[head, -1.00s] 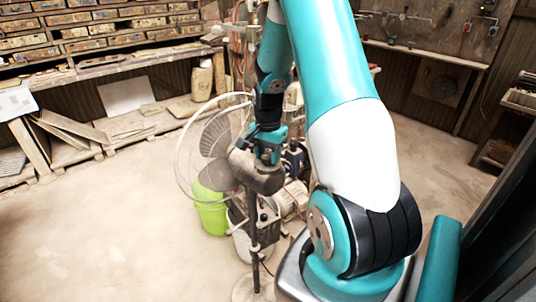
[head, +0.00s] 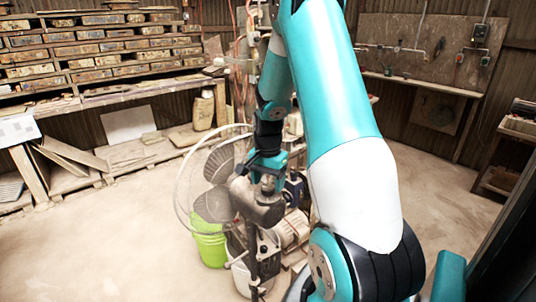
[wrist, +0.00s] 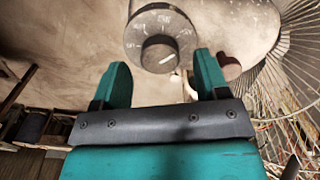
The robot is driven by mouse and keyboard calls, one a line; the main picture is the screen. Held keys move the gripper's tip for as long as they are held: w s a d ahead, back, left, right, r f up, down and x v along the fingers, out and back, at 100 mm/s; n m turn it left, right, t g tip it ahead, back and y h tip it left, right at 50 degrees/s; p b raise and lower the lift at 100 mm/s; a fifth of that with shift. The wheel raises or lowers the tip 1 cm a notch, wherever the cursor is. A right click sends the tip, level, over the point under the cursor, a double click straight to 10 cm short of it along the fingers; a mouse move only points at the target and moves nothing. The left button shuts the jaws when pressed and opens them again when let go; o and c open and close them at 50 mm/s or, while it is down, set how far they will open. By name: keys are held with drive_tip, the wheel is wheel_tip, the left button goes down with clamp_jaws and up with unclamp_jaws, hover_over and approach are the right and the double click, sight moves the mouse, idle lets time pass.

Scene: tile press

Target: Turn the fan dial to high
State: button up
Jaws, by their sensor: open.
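The fan (head: 257,205) stands on a pole in the middle of the head view, its wire cage facing left. In the wrist view its dial is a dark round plate (wrist: 138,28) with pale lettering around a knob (wrist: 159,54). A pale mark shows on the knob's lower right side; I cannot tell which setting it means. My gripper (wrist: 164,70) is open, a finger to each side below the knob in the picture. The knob appears just beyond the fingertips, and I see no contact. In the head view my gripper (head: 267,178) is at the motor housing; its fingertips are unclear.
The fan's wire cage (wrist: 293,60) is close on the right in the wrist view. A green bucket (head: 210,245) and a small motor (head: 292,230) stand on the floor by the pole. Shelves (head: 90,50) line the back left. The floor at left is clear.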

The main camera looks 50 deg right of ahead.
sight(268, 186)
wheel_tip(268, 186, up, 16)
drive_tip(key=b, duration=0.2)
drive_tip(key=shift+f, duration=0.15)
idle(0.4)
